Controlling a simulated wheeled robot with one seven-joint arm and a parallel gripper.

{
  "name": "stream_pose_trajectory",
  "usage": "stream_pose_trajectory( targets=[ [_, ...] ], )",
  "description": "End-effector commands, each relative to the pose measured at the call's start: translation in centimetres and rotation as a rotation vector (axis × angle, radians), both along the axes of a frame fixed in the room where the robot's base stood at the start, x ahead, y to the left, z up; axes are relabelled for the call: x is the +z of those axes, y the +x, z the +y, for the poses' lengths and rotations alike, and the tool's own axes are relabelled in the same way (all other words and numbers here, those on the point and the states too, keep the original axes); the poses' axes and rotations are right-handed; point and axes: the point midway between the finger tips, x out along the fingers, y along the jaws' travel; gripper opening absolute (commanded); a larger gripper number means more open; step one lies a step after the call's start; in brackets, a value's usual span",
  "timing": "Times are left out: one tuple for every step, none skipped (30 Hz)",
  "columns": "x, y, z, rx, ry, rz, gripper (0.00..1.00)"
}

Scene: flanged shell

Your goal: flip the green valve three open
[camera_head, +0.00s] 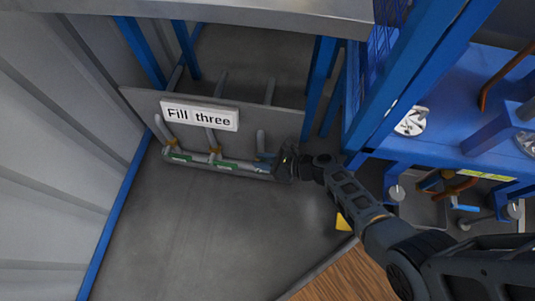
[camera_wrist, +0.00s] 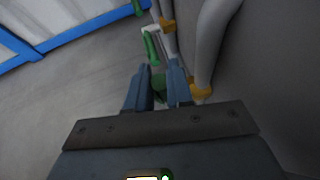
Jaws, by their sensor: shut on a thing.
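A low panel with the sign "Fill three" (camera_head: 200,115) carries grey pipes with orange fittings and green parts along the bottom. My gripper (camera_head: 272,163) is at the right end of this pipe row, low by the panel. In the wrist view my gripper (camera_wrist: 160,80) has its two blue-grey fingers close around a dark green valve handle (camera_wrist: 159,89), beside a pipe with an orange fitting. The handle's lower part is hidden by the gripper body. Another green valve handle (camera_wrist: 151,48) stands beyond the fingertips. I cannot read which number the held valve bears.
A blue frame (camera_head: 350,110) with shelves of equipment stands on the right. A grey ledge (camera_head: 270,12) crosses the top. A corrugated wall (camera_head: 60,130) is on the left. The grey floor (camera_head: 190,225) before the pipes is clear; a small yellow object (camera_head: 343,222) lies near my arm.

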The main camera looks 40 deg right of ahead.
Motion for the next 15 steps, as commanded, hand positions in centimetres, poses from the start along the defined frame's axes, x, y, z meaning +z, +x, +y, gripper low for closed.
stream_pose_trajectory(
  targets=[
    [0.9,0.3,0.3,0.002,-0.019,0.020,0.00],
    [0.9,0.4,0.4,0.004,-0.032,0.031,0.00],
    [0.9,0.5,0.5,0.003,-0.046,0.046,0.00],
    [0.8,0.6,0.6,0.003,-0.058,0.058,0.00],
    [0.9,0.8,0.7,0.002,-0.067,0.067,0.00],
    [0.8,0.9,0.8,0.003,-0.081,0.079,0.00],
    [0.8,0.9,0.9,0.003,-0.089,0.089,0.00],
    [0.7,1.0,1.0,0.002,-0.096,0.097,0.00],
    [0.7,1.1,1.1,0.003,-0.107,0.107,0.00],
    [0.6,1.2,1.1,0.003,-0.114,0.113,0.00],
    [0.6,1.2,1.2,0.002,-0.119,0.119,0.00],
    [0.6,1.3,1.2,0.002,-0.127,0.126,0.00],
    [0.5,1.3,1.3,0.003,-0.131,0.130,0.00],
    [0.4,1.3,1.3,0.002,-0.135,0.135,0.00],
    [0.4,1.4,1.4,0.002,-0.138,0.140,0.00]
  ],
)
